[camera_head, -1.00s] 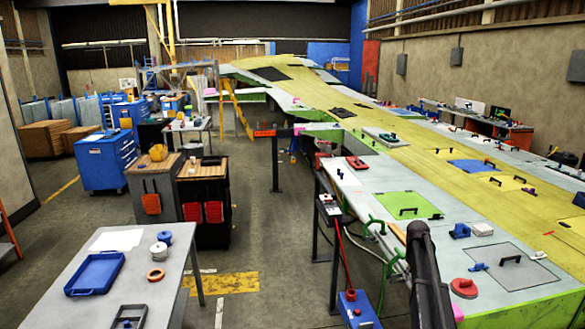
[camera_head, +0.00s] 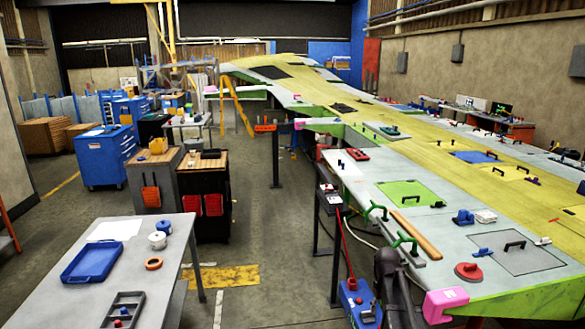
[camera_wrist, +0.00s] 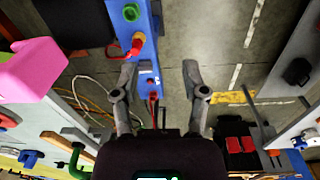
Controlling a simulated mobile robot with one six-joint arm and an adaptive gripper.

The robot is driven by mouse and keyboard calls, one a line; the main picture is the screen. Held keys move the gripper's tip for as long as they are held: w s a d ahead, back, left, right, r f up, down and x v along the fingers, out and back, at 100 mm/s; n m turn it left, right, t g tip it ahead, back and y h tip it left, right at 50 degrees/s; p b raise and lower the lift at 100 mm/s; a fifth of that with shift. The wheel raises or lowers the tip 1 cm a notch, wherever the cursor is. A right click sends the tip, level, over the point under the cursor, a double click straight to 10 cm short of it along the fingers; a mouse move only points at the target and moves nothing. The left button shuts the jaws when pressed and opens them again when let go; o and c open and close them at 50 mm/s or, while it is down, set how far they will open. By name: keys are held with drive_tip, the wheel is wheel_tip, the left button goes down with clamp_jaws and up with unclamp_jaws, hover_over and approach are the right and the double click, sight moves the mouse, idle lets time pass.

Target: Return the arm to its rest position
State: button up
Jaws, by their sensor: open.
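My gripper (camera_wrist: 158,72) shows in the wrist view with its two dark fingers spread apart. Nothing is held between them; grey floor shows in the gap. My dark arm (camera_head: 393,285) shows low in the head view, in front of the wing's near edge, left of a pink block (camera_head: 446,302). The gripper's fingers cannot be made out in the head view.
A long green and yellow wing (camera_head: 470,210) fills the right side. A blue box (camera_head: 360,303) on the floor stands left of my arm, with hoses nearby. A grey table (camera_head: 160,260) stands at the front left. Open floor (camera_head: 260,240) lies between.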

drive_tip(key=s+a+f+b, duration=0.3)
drive_tip(key=s+a, duration=0.2)
drive_tip(key=s, duration=0.3)
drive_tip(key=s+a+f+b, duration=0.3)
drive_tip(key=s+a+f, duration=0.1)
drive_tip(key=s, duration=0.4)
drive_tip(key=shift+a+f+m+y, duration=0.2)
drive_tip(key=shift+a+m+y, duration=0.15)
drive_tip(key=shift+a, duration=0.4)
